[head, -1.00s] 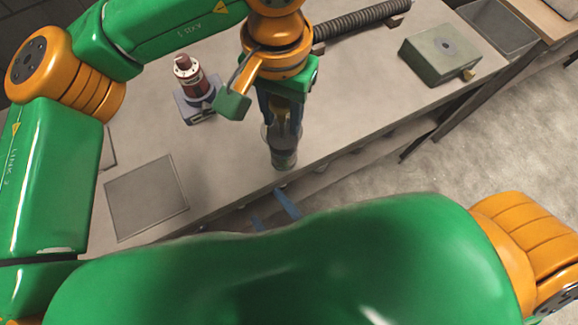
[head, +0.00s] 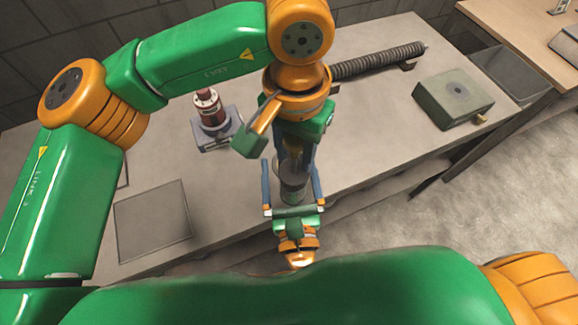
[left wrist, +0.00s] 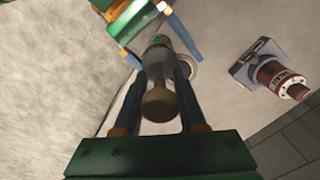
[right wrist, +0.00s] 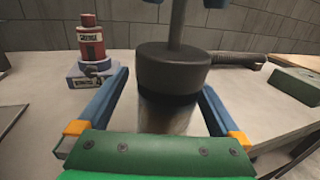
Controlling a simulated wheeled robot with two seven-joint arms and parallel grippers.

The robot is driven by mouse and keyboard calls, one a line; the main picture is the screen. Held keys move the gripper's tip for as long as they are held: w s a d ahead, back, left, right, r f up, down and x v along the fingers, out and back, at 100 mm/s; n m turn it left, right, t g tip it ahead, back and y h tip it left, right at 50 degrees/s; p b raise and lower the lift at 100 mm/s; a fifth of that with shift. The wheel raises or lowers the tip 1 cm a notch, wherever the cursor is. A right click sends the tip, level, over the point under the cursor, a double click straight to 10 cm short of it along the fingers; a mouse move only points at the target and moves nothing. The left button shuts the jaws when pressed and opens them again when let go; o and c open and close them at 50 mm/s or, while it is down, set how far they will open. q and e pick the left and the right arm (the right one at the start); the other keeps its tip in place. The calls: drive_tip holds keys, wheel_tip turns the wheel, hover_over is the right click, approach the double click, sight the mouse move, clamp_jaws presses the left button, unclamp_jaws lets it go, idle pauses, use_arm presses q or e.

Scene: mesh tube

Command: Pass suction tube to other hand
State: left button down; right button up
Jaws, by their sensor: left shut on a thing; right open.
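The suction tube (head: 292,190) is an upright cylinder, clear below with a dark cap and a thin stem on top. My left gripper (head: 294,158) is shut on its upper end from above. The tube also shows between the left fingers in the left wrist view (left wrist: 158,62). My right gripper (head: 292,172) is open, with its blue fingers on either side of the tube's body. In the right wrist view the tube's dark cap (right wrist: 172,70) stands between the open fingers, with a gap on both sides. The left fingertips hide part of the stem.
A red bottle-like part (head: 208,106) sits on a grey-blue base (head: 216,134) on the bench, left of the tube. A ribbed hose (head: 382,60) and a grey-green box (head: 453,98) lie to the right. A flat plate (head: 152,220) lies at the left. The bench's front edge runs below the tube.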

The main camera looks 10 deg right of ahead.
drive_tip(key=c, duration=1.3)
use_arm(q)
drive_tip(key=c, duration=0.9)
unclamp_jaws()
use_arm(e)
drive_tip(key=shift+c, duration=1.3)
use_arm(q)
drive_tip(key=o, duration=0.5)
drive_tip(key=shift+r, duration=0.1)
